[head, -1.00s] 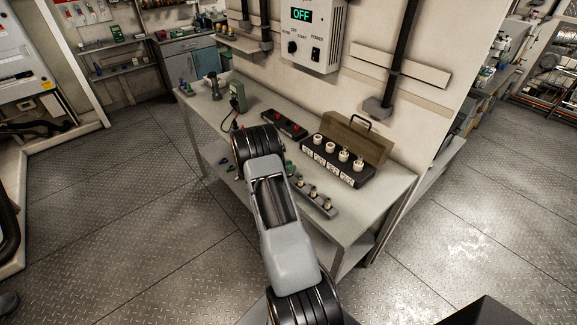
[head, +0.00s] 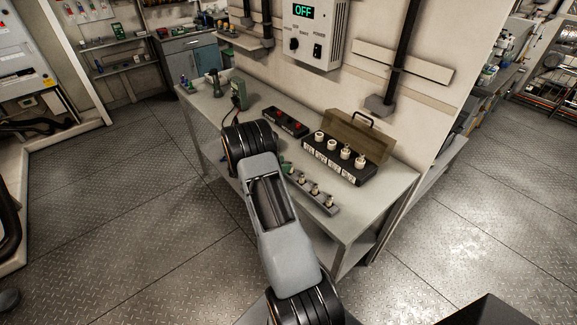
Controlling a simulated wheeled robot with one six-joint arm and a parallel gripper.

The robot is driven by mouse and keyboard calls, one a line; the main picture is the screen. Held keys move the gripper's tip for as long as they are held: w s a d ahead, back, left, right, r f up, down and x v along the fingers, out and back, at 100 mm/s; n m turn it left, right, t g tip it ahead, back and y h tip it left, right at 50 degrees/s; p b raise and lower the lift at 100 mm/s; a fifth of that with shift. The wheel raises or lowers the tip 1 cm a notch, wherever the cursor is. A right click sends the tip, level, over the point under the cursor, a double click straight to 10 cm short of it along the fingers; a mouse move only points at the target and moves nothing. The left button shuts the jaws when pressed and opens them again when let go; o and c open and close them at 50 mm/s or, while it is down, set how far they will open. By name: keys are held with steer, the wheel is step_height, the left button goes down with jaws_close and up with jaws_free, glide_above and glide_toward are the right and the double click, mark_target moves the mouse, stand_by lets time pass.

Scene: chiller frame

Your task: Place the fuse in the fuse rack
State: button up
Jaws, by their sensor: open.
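A black box with an open brown lid (head: 358,136) stands on the bench, with several white cylindrical fuses (head: 345,152) upright in a row on its top and pale labels on its front. In front of it lies a narrow grey rack (head: 329,207) with several small light-coloured pieces (head: 315,189) upright in it. Its left end is partly behind my arm. I cannot tell which of the two is the fuse rack. My gripper is hidden behind my arm, so I see neither its fingers nor any fuse in it.
The grey bench (head: 385,188) has bare room at its right end. A black strip with red parts (head: 286,123) lies left of the box. A green device (head: 238,95) stands further left. A wall unit (head: 314,35) reading OFF hangs above.

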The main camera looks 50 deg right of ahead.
steer(key=s+a+r+m+t+y+b, duration=0.1)
steer(key=s+a+r+m+y, duration=0.15)
steer(key=a+r, duration=0.5)
steer(key=s+a+r+m+t+y, duration=0.15)
steer(key=a+r+m, duration=0.3)
steer(key=a, duration=0.55)
steer(key=s+a+r+m+t+y, duration=0.3)
steer(key=s+a, duration=0.3)
steer(key=a, duration=0.2)
steer(key=s+a+r+m+t+y, duration=0.3)
steer(key=s+a+m+y, duration=0.1)
steer(key=a, duration=0.5)
steer(key=shift+s+a+r+m+y, duration=0.2)
steer(key=shift+s+r+m+y, duration=0.1)
steer(key=shift+s+y, duration=0.65)
steer(key=shift+c, duration=0.5)
